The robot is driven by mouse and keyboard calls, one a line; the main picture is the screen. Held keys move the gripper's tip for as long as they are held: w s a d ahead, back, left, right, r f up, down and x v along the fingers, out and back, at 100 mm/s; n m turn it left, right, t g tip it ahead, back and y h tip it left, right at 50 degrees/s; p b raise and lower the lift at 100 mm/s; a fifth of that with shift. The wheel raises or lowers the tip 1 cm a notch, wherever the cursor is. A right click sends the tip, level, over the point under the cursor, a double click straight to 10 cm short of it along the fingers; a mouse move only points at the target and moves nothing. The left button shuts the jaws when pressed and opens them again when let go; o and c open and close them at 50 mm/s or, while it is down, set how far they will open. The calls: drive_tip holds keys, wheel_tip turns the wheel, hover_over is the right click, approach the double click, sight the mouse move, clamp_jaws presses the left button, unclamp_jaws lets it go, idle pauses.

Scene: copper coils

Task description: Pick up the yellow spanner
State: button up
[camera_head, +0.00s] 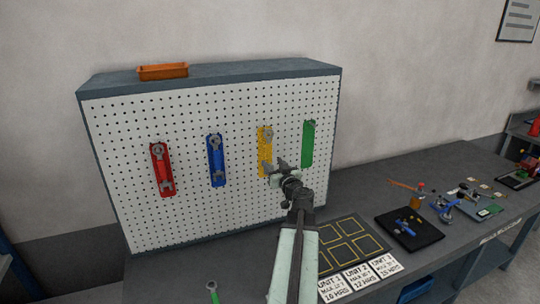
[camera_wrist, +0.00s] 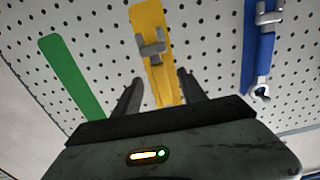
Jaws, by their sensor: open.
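The yellow spanner (camera_head: 265,146) hangs upright on the white pegboard, against a yellow strip, third from the left. Its grey upper end shows in the head view; my gripper partly covers its lower part. In the wrist view the yellow strip (camera_wrist: 147,17) and a grey metal piece (camera_wrist: 150,47) on it show ahead, between my fingers. My gripper (camera_head: 278,166) is open in front of the lower part of the spanner. In the wrist view its two dark fingers (camera_wrist: 160,88) stand apart, one on each side of the yellow. I cannot tell how deep the spanner lies between them.
A blue spanner (camera_head: 216,160) and a red one (camera_head: 161,168) hang to the left. A green strip (camera_head: 308,144) is close on the right. An orange tray (camera_head: 163,71) sits on top of the board. A yellow-lined mat (camera_head: 345,247) and small parts lie on the bench.

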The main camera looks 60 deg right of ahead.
sight(270, 159)
drive_tip(key=x, duration=0.5)
drive_tip(key=shift+d, duration=0.15)
drive_tip(key=shift+c, duration=0.6)
clamp_jaws()
drive_tip(key=shift+r, duration=0.1)
